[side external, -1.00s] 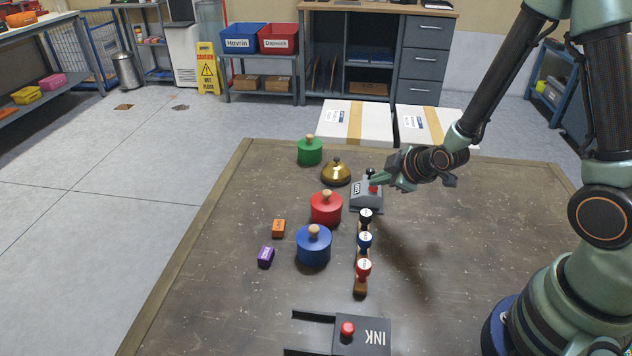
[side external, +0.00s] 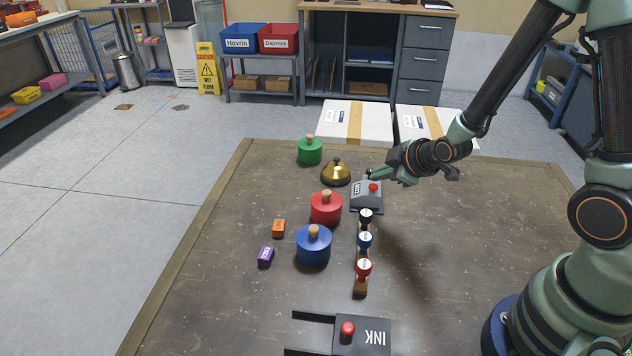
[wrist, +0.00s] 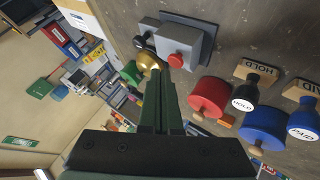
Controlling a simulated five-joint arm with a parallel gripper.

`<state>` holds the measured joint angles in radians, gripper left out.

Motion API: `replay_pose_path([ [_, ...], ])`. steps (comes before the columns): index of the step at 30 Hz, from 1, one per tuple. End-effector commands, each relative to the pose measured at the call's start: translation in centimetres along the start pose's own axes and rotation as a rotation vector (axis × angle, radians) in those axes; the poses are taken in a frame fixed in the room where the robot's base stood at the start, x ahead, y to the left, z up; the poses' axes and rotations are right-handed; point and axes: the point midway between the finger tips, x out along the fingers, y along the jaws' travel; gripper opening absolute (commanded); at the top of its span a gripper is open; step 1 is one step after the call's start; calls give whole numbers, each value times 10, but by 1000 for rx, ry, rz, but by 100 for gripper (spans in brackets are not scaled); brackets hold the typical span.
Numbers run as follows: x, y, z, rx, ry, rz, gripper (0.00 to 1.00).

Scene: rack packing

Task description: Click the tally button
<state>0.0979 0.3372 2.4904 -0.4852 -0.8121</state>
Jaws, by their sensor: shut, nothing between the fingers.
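The tally counter (side external: 362,204) is a grey box with a sloped top, a small display, a red button (side external: 373,188) and a black knob behind. It stands towards the back of the table. My gripper (side external: 372,176) is shut and empty, its green tip just above and behind the red button, seemingly apart from it. In the wrist view the shut fingers (wrist: 158,75) point towards the counter (wrist: 207,33), their tip close beside the red button (wrist: 176,60). The exact gap is hard to tell.
A brass bell (side external: 335,174) and a green lidded pot (side external: 310,154) stand left of the counter. A red pot (side external: 326,210), a blue pot (side external: 313,248) and a row of stamps (side external: 364,244) are in front. Open table lies to the right.

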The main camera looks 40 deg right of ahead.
Motion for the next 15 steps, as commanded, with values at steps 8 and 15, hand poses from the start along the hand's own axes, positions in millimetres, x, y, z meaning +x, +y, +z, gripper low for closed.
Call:
replay_pose_path([
  [8, 0, 0, 0, 0, 0, 0, 0],
  [15, -12, 10, -10, 0, 3, 3, 0],
])
